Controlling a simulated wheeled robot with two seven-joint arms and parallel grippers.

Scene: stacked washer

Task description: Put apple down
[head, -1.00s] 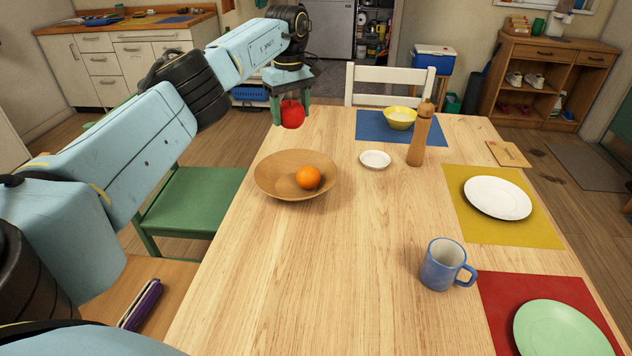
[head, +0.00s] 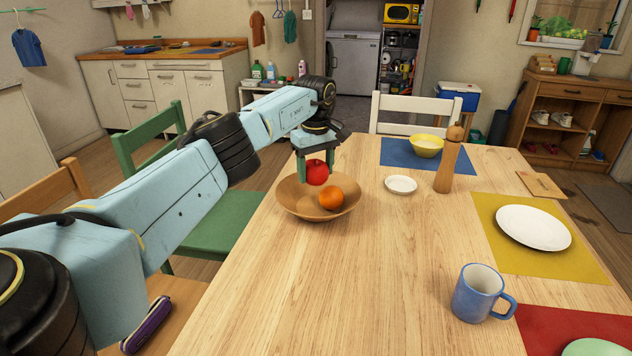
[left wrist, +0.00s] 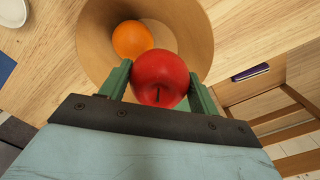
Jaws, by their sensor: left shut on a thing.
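A red apple (head: 317,172) is held between the green fingers of my left gripper (head: 316,168). The apple also shows in the left wrist view (left wrist: 160,78), pinched between the two fingers (left wrist: 160,84). The gripper is over the far part of a wide wooden bowl (head: 290,205) on the table. An orange (head: 331,196) lies in the bowl, in front of the apple in the head view; it also shows in the left wrist view (left wrist: 132,39). I cannot tell whether the apple touches the bowl. My right gripper is not in view.
A small white dish (head: 401,184), a wooden pepper mill (head: 447,165) and a yellow bowl (head: 426,146) stand right of the bowl. A blue mug (head: 478,293) and a white plate (head: 533,227) are farther right. The middle front of the table (head: 360,285) is clear.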

